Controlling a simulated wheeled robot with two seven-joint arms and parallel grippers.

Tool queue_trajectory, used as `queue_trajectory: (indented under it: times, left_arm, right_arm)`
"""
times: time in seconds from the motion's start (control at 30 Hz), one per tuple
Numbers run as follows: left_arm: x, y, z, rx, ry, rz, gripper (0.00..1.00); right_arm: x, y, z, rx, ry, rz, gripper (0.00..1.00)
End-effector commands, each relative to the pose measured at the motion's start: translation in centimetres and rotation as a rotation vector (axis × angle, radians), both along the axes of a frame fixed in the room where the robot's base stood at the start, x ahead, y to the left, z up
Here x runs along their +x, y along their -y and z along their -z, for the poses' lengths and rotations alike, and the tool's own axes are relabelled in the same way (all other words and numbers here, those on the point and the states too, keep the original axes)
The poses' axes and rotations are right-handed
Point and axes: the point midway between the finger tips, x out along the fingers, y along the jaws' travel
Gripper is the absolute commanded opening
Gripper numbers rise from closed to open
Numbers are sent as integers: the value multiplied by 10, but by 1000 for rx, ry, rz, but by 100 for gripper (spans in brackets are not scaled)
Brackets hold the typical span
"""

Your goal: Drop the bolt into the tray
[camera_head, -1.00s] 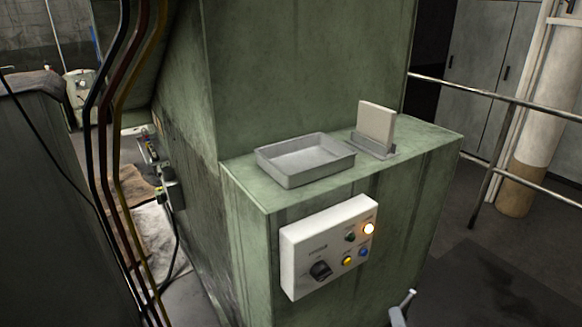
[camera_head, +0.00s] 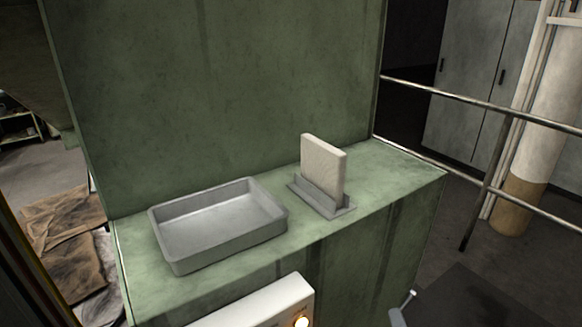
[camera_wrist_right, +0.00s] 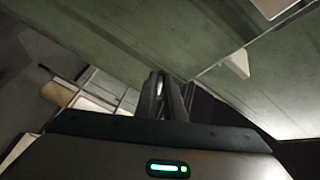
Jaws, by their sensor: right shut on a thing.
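The tray (camera_head: 215,256) is a shallow grey metal box, empty, on the green machine ledge at left of centre in the head view. My right gripper (camera_head: 402,312) only just shows at the bottom edge, to the right of the tray and in front of the ledge. A small grey metal piece, apparently the bolt (camera_head: 408,299), sticks up there. In the right wrist view my right gripper (camera_wrist_right: 166,88) has its dark fingers close together, with a small pale bit of the held thing between them. Most of the bolt is hidden. My left gripper is not in view.
A pale upright block stands in a grey holder (camera_head: 328,208) right of the tray. A white control box (camera_head: 262,306) with a lit button juts out from the ledge front. A green wall (camera_head: 220,90) rises behind the ledge. A metal railing (camera_head: 450,96) runs at right.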

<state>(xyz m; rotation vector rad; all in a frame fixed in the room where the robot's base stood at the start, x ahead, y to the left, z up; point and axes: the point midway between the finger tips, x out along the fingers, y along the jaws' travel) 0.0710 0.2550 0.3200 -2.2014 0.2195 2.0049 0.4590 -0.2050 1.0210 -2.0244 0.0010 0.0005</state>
Motion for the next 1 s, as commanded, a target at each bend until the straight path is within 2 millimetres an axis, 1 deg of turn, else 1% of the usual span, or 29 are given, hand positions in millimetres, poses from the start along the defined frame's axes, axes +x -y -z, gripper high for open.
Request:
queue_trajectory:
  times: [0.5, 0.63, 0.77, 0.87, 1.0]
  left_arm:
    - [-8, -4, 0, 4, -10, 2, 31]
    - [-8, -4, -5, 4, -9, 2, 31]
    - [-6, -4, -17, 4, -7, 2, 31]
    - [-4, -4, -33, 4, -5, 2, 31]
    - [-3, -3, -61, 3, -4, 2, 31]
  right_arm:
    - [0, 0, 0, 0, 0, 0, 0]
    - [0, 0, -5, 0, 0, -1, 0]
    - [1, -1, -19, 1, 2, -5, 0]
    - [3, -3, -35, 2, 2, -12, 0]
    - [7, -6, -66, 4, 3, -28, 0]
